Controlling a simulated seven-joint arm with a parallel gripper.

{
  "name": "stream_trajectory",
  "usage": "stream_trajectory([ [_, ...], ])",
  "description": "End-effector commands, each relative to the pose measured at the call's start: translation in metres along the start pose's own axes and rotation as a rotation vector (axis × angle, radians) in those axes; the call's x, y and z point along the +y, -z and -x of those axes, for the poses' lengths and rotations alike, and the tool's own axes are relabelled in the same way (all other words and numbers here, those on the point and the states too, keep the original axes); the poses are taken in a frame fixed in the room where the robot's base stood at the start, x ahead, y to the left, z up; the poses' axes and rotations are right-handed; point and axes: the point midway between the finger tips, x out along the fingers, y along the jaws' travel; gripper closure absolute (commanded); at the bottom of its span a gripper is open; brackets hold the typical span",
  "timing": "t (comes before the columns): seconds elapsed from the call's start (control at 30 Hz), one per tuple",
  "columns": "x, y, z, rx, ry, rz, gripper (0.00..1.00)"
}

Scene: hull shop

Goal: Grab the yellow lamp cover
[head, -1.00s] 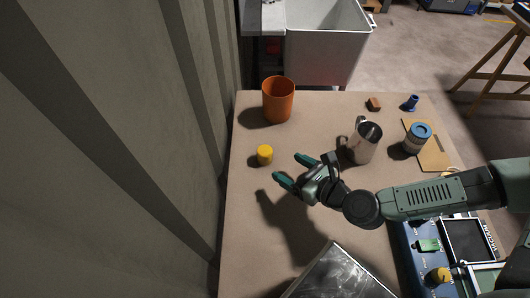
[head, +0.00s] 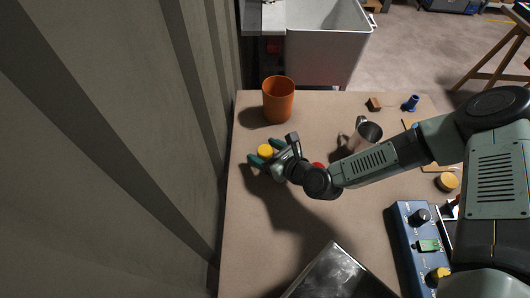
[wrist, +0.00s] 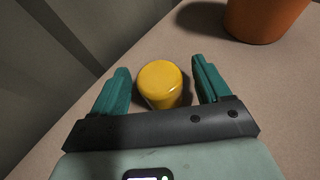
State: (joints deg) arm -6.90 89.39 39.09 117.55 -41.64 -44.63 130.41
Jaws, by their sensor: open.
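The yellow lamp cover (head: 265,151) is a small rounded cylinder standing on the tan table. In the wrist view the lamp cover (wrist: 160,83) sits between the two teal fingers of my gripper (wrist: 161,88). A gap shows between it and each finger. In the head view my gripper (head: 262,155) reaches the cover from the lower right, its fingers open around it. The lower part of the cover is partly hidden there by the gripper.
An orange cup (head: 278,100) stands behind the lamp cover, also in the wrist view (wrist: 262,18). A metal mug (head: 368,132), a small brown block (head: 374,104) and a blue piece (head: 411,103) lie right. A blue control box (head: 418,240) is at lower right. A grey wall (head: 120,150) borders the left.

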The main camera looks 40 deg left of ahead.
Motion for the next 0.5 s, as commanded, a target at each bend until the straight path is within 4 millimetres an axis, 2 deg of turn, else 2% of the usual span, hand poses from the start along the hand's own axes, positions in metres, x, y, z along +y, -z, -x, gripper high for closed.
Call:
stream_trajectory([
  [0.13,0.0001,0.0002,0.0003,0.0,0.0,0.0,0.25],
  [0.4,0.0002,0.0002,0.0005,0.0,0.0,0.0,0.67],
  [0.5,0.0002,0.0002,0.0005,0.0,0.0,0.0,0.78],
])
